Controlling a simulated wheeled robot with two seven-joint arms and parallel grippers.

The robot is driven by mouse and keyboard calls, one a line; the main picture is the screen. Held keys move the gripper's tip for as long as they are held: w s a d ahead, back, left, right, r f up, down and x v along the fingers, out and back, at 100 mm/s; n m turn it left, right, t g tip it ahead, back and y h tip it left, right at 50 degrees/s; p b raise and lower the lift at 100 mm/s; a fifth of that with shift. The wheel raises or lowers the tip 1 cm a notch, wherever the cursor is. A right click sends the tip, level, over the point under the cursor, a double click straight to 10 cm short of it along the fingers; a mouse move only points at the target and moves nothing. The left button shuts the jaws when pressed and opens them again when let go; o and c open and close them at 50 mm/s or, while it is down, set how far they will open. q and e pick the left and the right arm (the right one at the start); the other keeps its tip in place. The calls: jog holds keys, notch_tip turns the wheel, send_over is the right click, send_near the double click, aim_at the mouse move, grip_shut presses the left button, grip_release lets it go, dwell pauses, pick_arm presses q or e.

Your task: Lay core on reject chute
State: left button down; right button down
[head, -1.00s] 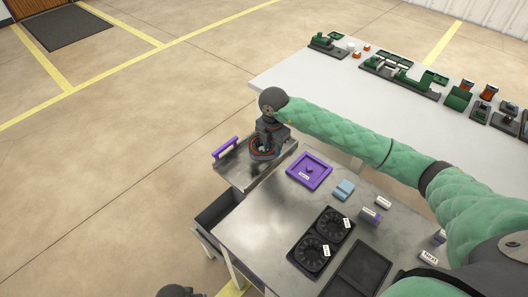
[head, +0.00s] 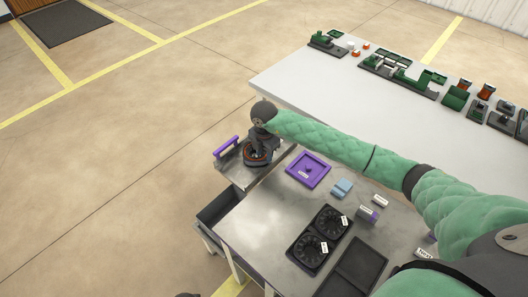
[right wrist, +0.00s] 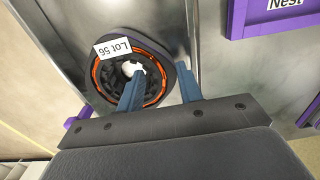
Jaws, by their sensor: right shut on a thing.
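The core (right wrist: 107,79) is a dark ring with an orange band and a white "Lot 56" label. My right gripper (right wrist: 157,90) is shut on its ring wall, one finger in the centre hole and the other outside the rim. In the head view my right gripper (head: 258,147) points down over the reject chute (head: 232,171), a grey metal tray with a purple handle. The core (head: 256,160) is over or on the chute; I cannot tell whether it touches.
A purple nest plate (head: 308,169), light-blue blocks (head: 341,188) and a black holder (head: 299,258) with two labelled fan-like cores are on the metal bench (head: 258,222). A dark bin (head: 214,212) sits below the chute. A white table (head: 330,100) stands behind.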

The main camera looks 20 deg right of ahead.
pick_arm(q)
jog(key=shift+r, duration=0.1)
dwell(0.3)
pick_arm(e)
jog(key=shift+f, duration=0.1)
jog(key=c, duration=1.2)
grip_release()
pick_arm(q)
jog(key=shift+w+r, duration=0.1)
jog(key=shift+r, duration=0.1)
pick_arm(e)
jog(key=shift+r, duration=0.3)
notch_tip(320, 180, up, 4)
jog(key=shift+f+b, duration=0.1)
jog(key=shift+b, duration=0.8)
pick_arm(q)
notch_tip(320, 180, up, 15)
jog(key=d+b, duration=0.1)
jog(key=b, duration=0.1)
jog(key=shift+w+r, duration=0.2)
jog(key=shift+w, duration=0.1)
pick_arm(e)
notch_tip(320, 180, up, 8)
